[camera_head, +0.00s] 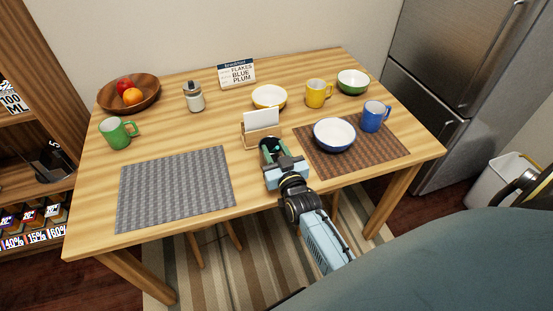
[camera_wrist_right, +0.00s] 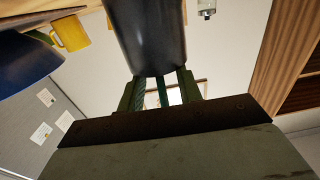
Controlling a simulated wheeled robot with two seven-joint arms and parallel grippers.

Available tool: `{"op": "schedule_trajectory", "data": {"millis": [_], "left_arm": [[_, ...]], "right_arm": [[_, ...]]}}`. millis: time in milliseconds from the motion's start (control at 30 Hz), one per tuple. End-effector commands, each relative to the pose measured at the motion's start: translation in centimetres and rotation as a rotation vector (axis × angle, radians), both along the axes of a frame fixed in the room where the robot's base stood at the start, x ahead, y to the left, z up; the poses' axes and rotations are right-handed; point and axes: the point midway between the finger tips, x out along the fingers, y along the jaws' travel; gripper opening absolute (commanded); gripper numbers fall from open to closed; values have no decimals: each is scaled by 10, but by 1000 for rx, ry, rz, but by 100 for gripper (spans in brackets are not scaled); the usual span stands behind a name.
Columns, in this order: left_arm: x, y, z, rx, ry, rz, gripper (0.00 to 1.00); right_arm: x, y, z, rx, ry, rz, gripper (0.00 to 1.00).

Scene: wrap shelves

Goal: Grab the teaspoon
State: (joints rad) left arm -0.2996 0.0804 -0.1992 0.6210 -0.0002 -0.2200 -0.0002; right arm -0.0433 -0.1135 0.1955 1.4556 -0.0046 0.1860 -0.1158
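My right gripper (camera_head: 272,157) is over the front middle of the table, just in front of the white card holder. In the right wrist view, its two green fingers (camera_wrist_right: 162,96) stand apart, and a dark cylindrical container (camera_wrist_right: 150,35) is right at their tips. A thin teal strip (camera_wrist_right: 162,92) shows between the fingers at the container's rim; I cannot tell whether it is the teaspoon's handle. No teaspoon can be clearly made out. My left gripper is not in view.
The wooden table (camera_head: 215,125) holds a grey placemat (camera_head: 175,188), a brown placemat (camera_head: 384,152), a blue bowl (camera_head: 334,134), a blue mug (camera_head: 375,116), a yellow mug (camera_head: 318,93), a green mug (camera_head: 118,132) and a card holder (camera_head: 261,126). A fridge (camera_head: 450,60) stands right.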

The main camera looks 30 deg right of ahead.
Motion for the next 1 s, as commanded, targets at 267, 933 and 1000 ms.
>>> {"op": "schedule_trajectory", "data": {"millis": [267, 933, 1000], "left_arm": [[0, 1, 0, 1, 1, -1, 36], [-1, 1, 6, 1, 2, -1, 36], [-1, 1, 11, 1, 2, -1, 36]], "right_arm": [[-3, -1, -8, 0, 20, 0, 9], [-3, -1, 11, 2, 18, -1, 0], [-3, -1, 27, 1, 14, -1, 0]]}}
